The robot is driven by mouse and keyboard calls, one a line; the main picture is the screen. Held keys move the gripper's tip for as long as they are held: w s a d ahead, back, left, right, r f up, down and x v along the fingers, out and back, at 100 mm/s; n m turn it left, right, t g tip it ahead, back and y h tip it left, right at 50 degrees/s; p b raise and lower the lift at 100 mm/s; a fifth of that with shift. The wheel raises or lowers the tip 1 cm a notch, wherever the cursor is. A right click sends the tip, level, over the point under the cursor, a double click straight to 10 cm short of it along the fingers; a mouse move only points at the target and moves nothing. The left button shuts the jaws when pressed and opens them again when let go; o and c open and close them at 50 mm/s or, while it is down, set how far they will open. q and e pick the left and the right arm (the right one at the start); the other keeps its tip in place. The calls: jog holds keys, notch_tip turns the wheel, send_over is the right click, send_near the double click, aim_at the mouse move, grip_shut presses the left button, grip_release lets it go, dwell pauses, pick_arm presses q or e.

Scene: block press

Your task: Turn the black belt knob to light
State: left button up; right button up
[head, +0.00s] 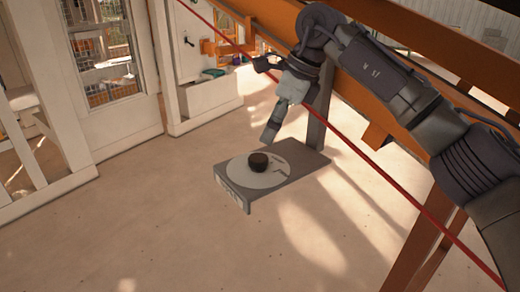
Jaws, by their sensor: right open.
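The black belt knob (258,161) is a short round dark knob. It sits upright on a pale round dial plate (240,177) with small dark markings, on a grey slab-like panel (307,161). The marking text is too small to read. My right gripper (268,98) comes from the upper right and hangs above and behind the knob, apart from it. It is open, with one finger reaching down toward the panel's back edge and the other sticking out to the left. Nothing shows between the fingers. My left gripper is not in view.
A red rope (345,146) runs diagonally past the panel, near my right arm. Orange wooden beams (290,18) stand behind. A white cabinet with a drawer-like box (210,105) is at upper left. The sandy floor (150,235) in front is clear.

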aim_at(259, 157)
jog(key=x, duration=0.2)
jog(key=p+x, duration=0.1)
jog(key=shift+w+f, duration=0.3)
jog(key=shift+f, duration=0.1)
jog(key=p+x, duration=0.1)
jog(key=x, duration=0.2)
jog(key=shift+f, duration=0.2)
jog(key=shift+a+f, duration=0.2)
jog(key=shift+f, duration=0.2)
jog(key=shift+w, duration=0.1)
jog(key=shift+c, duration=0.3)
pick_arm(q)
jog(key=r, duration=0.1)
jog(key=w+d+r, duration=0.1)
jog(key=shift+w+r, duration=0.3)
pick_arm(e)
jog(key=c, duration=1.1)
